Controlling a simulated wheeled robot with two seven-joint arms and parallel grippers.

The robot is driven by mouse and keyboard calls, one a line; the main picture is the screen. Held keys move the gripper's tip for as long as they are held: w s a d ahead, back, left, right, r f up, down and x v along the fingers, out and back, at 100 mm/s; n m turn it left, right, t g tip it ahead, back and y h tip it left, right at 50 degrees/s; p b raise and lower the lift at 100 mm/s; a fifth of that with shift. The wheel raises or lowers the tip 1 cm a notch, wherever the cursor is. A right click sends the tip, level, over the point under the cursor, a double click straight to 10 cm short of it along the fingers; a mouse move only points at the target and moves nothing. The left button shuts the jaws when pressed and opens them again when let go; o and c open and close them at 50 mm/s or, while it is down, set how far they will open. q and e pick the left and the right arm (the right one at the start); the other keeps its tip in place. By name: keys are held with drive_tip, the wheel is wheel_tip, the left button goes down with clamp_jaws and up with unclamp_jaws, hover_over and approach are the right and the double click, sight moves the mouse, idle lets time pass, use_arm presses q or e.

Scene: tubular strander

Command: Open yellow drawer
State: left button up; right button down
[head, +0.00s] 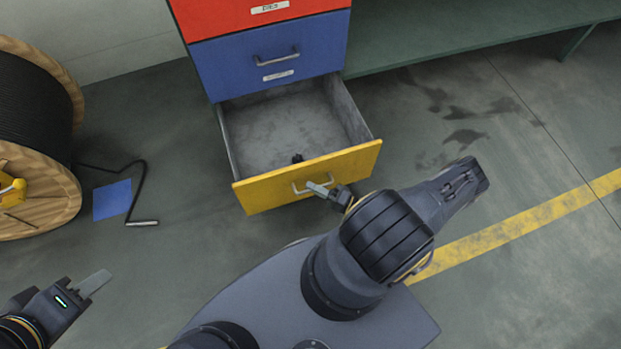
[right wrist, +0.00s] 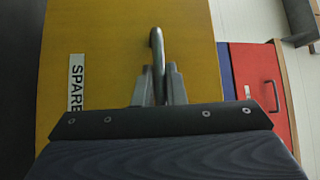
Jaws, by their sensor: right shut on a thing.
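The yellow drawer (head: 262,190) is at the bottom of the drawer stack and stands pulled out, its grey inside showing. A small dark thing lies inside near its front; I cannot tell what it is. My right gripper (head: 325,188) is at the drawer's handle (head: 305,186). In the right wrist view its fingers (right wrist: 160,88) are shut on the grey handle (right wrist: 157,50), beside a "SPARE" label (right wrist: 76,84) on the yellow front (right wrist: 110,30). My left gripper (head: 98,283) is at the lower left, away from the drawer; its finger gap cannot be made out.
Above are a closed blue drawer (head: 240,65) and a red drawer (head: 225,15). A wooden cable reel (head: 65,190) stands at the left. A blue sheet (head: 112,200) and a bent black rod (head: 137,195) lie on the floor. A green bench (head: 450,40) is at the upper right.

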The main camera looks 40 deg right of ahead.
drive_tip(key=shift+s+a, duration=0.1)
drive_tip(key=shift+s, duration=0.4)
drive_tip(key=c, duration=1.5)
unclamp_jaws()
drive_tip(key=v, duration=0.8)
drive_tip(key=shift+p, duration=0.4)
